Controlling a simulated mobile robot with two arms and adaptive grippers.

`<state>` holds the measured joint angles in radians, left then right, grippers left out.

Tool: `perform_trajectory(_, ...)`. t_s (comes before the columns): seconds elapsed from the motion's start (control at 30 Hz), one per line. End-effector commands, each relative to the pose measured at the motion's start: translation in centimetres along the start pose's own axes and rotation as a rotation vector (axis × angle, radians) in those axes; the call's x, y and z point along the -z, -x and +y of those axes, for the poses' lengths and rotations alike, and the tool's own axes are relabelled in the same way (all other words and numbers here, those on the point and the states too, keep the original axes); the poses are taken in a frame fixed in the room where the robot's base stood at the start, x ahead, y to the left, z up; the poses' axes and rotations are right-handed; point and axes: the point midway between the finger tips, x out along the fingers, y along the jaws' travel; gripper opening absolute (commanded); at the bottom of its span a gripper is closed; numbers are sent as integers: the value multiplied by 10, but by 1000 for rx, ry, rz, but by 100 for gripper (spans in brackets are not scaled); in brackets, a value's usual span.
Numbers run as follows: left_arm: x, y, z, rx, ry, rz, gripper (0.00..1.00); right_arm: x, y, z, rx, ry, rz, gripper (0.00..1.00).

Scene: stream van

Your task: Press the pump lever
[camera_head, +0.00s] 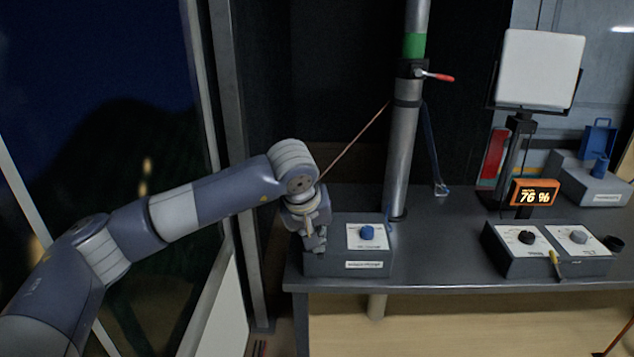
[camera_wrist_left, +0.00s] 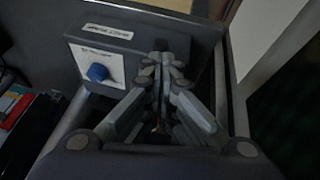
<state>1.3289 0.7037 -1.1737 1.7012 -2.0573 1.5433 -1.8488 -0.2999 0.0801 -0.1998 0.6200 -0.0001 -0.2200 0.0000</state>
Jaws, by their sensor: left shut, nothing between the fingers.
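A grey control box (camera_head: 347,262) with a blue knob (camera_head: 367,232) on a white plate stands at the left end of the dark bench. My left gripper (camera_head: 319,246) points down at the left part of this box, left of the knob. In the left wrist view its fingers (camera_wrist_left: 163,62) are together and empty, in front of the box (camera_wrist_left: 200,50), with the blue knob (camera_wrist_left: 97,72) to their left. I cannot tell whether they touch the box. No part is clearly readable as a pump lever; the gripper hides part of the box. My right gripper is out of view.
A metal mast (camera_head: 402,150) with a red-handled lever (camera_head: 436,76) rises behind the box. Further right are a two-knob box (camera_head: 550,263), an orange display (camera_head: 535,192) reading 76 % and a white panel lamp (camera_head: 540,68). The bench middle (camera_head: 440,240) is clear.

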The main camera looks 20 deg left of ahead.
Motion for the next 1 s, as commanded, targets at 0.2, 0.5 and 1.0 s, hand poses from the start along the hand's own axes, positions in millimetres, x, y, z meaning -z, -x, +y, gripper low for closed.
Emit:
perform_trajectory(0.2, -2, -2, -2, 6, 0, -5, 0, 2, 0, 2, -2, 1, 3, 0)
perform_trajectory(0.5, 16, 37, 7, 1, -1, 2, 0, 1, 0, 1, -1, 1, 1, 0)
perform_trajectory(1.0, 37, 91, 18, 1, 0, 0, 0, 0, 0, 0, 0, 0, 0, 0)
